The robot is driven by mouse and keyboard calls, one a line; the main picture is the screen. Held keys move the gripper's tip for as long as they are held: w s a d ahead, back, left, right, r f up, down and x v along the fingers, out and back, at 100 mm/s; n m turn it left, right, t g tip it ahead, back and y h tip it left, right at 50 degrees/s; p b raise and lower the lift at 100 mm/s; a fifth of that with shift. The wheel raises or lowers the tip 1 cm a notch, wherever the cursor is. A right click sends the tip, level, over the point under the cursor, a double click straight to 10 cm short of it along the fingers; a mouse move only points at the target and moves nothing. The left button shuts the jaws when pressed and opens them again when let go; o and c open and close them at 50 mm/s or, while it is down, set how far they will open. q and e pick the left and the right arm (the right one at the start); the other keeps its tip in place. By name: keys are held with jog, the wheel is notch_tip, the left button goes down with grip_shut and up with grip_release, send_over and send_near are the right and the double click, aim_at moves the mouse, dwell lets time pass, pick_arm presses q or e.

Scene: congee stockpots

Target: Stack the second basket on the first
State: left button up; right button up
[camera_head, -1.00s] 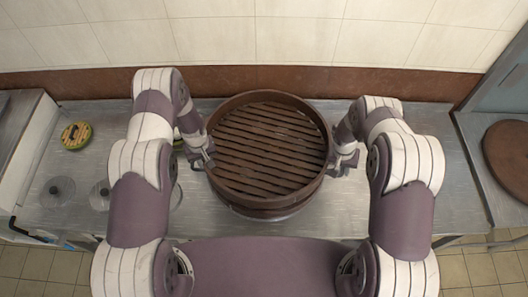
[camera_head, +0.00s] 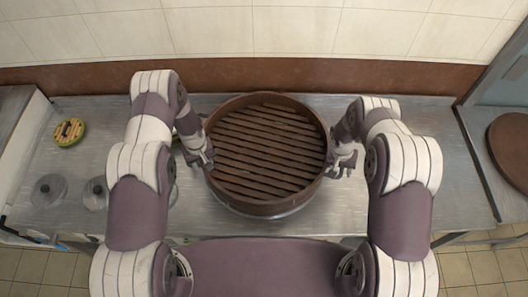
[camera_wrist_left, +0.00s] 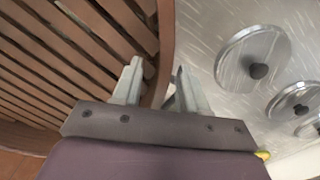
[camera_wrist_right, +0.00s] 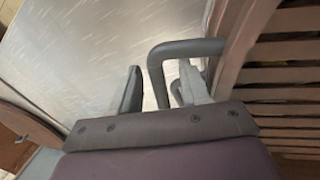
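A round dark brown slatted basket (camera_head: 266,150) sits at mid-table between my grippers, level as far as I can see. A pale metal rim shows below its front edge; whether another basket lies beneath is hidden. My left gripper (camera_head: 203,158) is at the basket's left side. In the left wrist view its fingers (camera_wrist_left: 157,88) are spread, with the basket wall (camera_wrist_left: 166,40) and a partly hidden grey handle between them. My right gripper (camera_head: 342,170) is at the right side. In the right wrist view its spread fingers (camera_wrist_right: 162,85) straddle a grey looped handle (camera_wrist_right: 157,62), with gaps showing.
A round brown board or lid (camera_head: 512,150) is at the far right. A tiled wall (camera_head: 300,30) stands behind.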

jog(key=shift+s, duration=0.1)
pick_arm(q)
jog(key=shift+r, duration=0.2)
pick_arm(e)
jog(key=shift+r, duration=0.15)
pick_arm(q)
notch_tip(320, 180, up, 12)
jog(key=shift+f, duration=0.2)
pick_arm(e)
notch_tip(320, 180, up, 12)
jog(key=a, duration=0.2)
jog(key=shift+w+f, duration=0.2)
jog(key=shift+w, duration=0.15)
